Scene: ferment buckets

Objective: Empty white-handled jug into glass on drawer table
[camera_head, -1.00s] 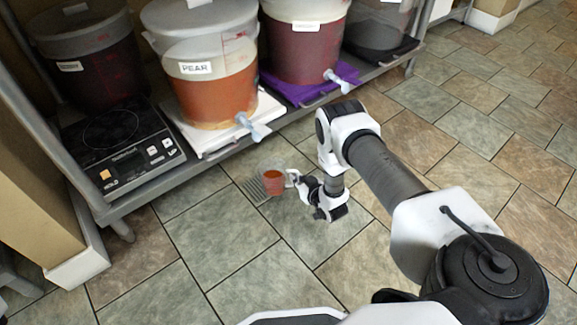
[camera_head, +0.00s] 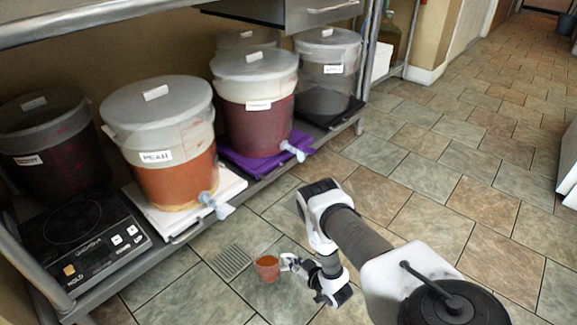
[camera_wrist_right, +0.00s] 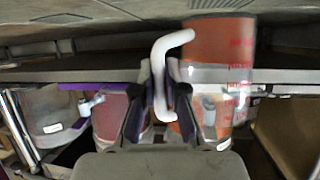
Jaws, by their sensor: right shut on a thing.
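The jug (camera_head: 267,268) holds orange-red liquid and is small in the head view. In the right wrist view the same jug (camera_wrist_right: 222,60) is clear, with red marks and a white handle (camera_wrist_right: 158,72). My right gripper (camera_head: 288,263) is shut on that handle, with one finger on each side in the wrist view (camera_wrist_right: 160,90). The jug hangs in front of the shelf, near a floor grate in the picture. A table with a drawer (camera_head: 300,14) shows only in part at the top. No glass is visible. My left gripper is out of view.
Lidded buckets stand on a low shelf: one labelled PEAR (camera_head: 165,150) with a tap (camera_head: 216,206), and a dark red one (camera_head: 255,110) on a purple cloth (camera_head: 250,166). A scale (camera_head: 85,240) sits at left. The tiled floor (camera_head: 440,190) on the right is clear.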

